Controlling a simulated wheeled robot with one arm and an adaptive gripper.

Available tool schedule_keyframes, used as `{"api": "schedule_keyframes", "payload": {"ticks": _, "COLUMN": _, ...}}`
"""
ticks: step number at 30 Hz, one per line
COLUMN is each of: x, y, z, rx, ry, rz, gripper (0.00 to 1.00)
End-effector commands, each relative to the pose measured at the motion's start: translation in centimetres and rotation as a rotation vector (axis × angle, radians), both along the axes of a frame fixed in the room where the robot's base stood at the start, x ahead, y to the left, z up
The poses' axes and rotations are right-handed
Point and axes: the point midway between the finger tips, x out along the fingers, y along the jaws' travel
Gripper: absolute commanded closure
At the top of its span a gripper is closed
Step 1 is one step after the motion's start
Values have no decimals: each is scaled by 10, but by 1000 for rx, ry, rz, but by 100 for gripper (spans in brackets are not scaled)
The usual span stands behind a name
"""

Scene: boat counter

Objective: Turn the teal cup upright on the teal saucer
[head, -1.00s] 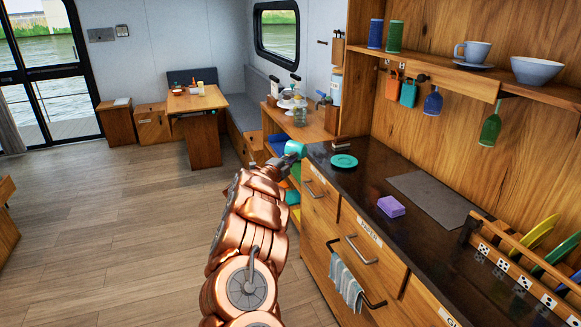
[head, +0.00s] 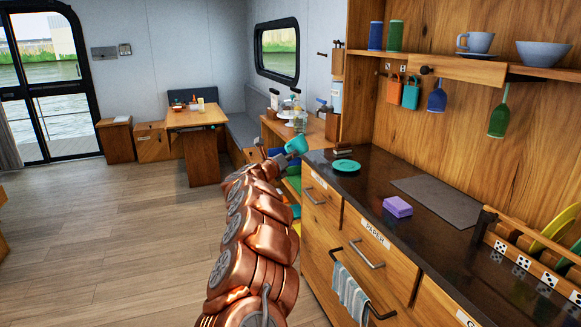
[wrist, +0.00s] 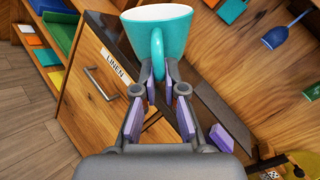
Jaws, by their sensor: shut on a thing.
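The teal cup (head: 297,145) is in the air off the far left end of the dark counter, apart from the teal saucer (head: 346,166). My gripper (wrist: 158,76) is shut on the cup's handle. In the wrist view the cup (wrist: 170,34) has its wide, pale-rimmed end at the top and its handle toward me. In the head view the cup looks tilted. The saucer lies flat and empty near the counter's far end, right of the cup. I cannot make out the saucer in the wrist view.
A purple sponge (head: 397,206) and a grey mat (head: 440,202) lie nearer on the counter (head: 365,188). A small brown block (head: 343,152) lies behind the saucer. A dish rack (head: 520,255) stands at the right.

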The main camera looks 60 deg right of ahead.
Motion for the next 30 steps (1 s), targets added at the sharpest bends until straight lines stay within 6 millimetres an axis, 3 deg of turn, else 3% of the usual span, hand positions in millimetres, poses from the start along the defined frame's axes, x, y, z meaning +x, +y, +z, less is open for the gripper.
{"api": "schedule_keyframes", "payload": {"ticks": 30, "x": 1, "y": 1, "z": -3, "rx": 43, "ry": -703, "rz": 1, "gripper": 100}}
